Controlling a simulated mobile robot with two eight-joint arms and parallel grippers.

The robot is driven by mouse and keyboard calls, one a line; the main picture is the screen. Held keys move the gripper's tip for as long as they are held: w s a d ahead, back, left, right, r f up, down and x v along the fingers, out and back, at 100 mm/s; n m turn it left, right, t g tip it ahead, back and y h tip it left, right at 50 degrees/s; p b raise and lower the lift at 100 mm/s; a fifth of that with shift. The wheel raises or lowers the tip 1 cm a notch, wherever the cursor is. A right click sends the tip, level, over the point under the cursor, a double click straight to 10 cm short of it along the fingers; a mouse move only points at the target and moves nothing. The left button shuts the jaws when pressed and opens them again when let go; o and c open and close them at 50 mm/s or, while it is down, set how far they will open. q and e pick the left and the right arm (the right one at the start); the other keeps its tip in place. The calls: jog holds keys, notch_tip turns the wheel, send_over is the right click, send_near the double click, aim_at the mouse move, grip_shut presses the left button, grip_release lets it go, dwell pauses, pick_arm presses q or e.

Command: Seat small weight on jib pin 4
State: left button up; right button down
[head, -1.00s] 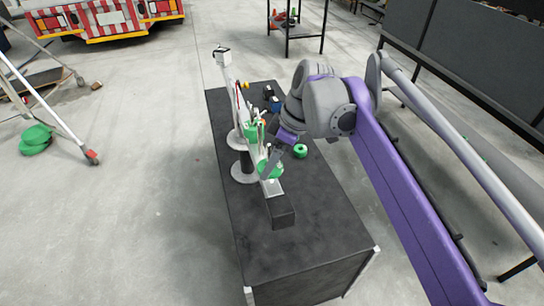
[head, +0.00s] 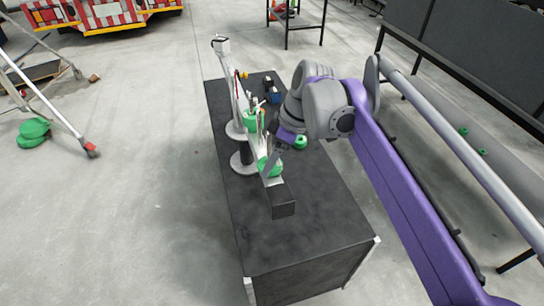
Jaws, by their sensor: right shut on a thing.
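The model jib (head: 236,92) is a pale beam on a black post with round grey discs, standing on the dark table. A black block (head: 283,203) sits at its near end. Green weights show along it, one at mid-beam (head: 250,122) and one near the block (head: 264,165). I cannot tell whether that weight is on a pin. A loose green ring weight (head: 300,142) lies right of the jib. The pin numbers are unreadable.
The dark table (head: 300,235) is clear at its near end. Small dark and blue items (head: 272,95) lie at its far end. A metal stand with green pads (head: 33,130) is on the floor at left. Dark panels (head: 480,50) stand at right.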

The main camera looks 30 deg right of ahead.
grip_release()
jog(key=p+v, duration=0.1)
jog(key=v, duration=1)
jog(key=shift+f, duration=0.1)
